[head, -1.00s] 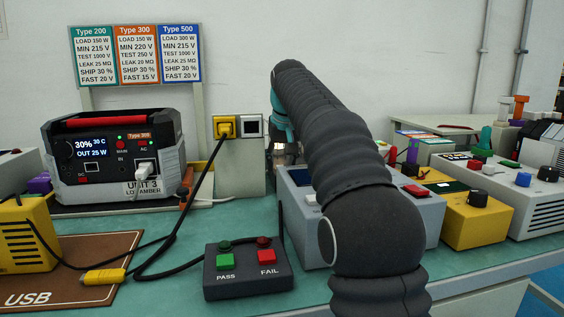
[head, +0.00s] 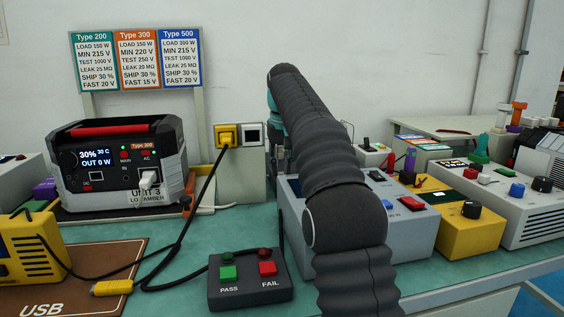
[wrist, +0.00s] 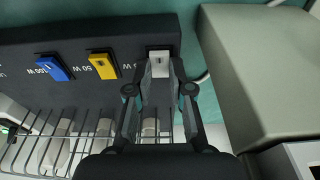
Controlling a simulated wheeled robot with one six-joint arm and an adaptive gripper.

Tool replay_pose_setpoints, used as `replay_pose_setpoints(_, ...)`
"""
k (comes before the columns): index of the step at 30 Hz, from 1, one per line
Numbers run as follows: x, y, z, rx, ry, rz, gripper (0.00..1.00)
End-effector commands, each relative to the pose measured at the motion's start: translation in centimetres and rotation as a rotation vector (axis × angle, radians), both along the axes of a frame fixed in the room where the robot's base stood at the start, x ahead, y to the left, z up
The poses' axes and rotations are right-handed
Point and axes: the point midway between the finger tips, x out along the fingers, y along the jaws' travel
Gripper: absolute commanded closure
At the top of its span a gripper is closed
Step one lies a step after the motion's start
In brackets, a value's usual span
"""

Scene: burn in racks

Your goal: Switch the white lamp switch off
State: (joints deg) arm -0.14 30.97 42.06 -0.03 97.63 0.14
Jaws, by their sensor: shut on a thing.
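The white lamp switch (wrist: 159,60) is at the right end of a dark panel in the wrist view. My gripper (wrist: 160,82) is shut on it, with a fingertip on each side of its lower part. The fingers partly hide the switch and its label, and its tilt is hard to tell. In the head view my arm hides the gripper and the switch. The power station (head: 122,165) at left shows 30% and OUT 0 W, with a white plug in its front.
A yellow switch (wrist: 103,65) marked 50 W and a blue switch (wrist: 53,67) marked 100 W sit left along the panel. A wire cage with lamps (wrist: 62,140) is close below. A pale box (wrist: 262,75) stands close right. A PASS/FAIL button box (head: 249,279) lies in front.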

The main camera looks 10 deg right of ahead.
Motion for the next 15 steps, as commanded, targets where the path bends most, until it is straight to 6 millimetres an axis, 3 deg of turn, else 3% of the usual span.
replay_pose_setpoints(15,0.11,0.0,0.16,0.0,0.025,0.0,1.0)
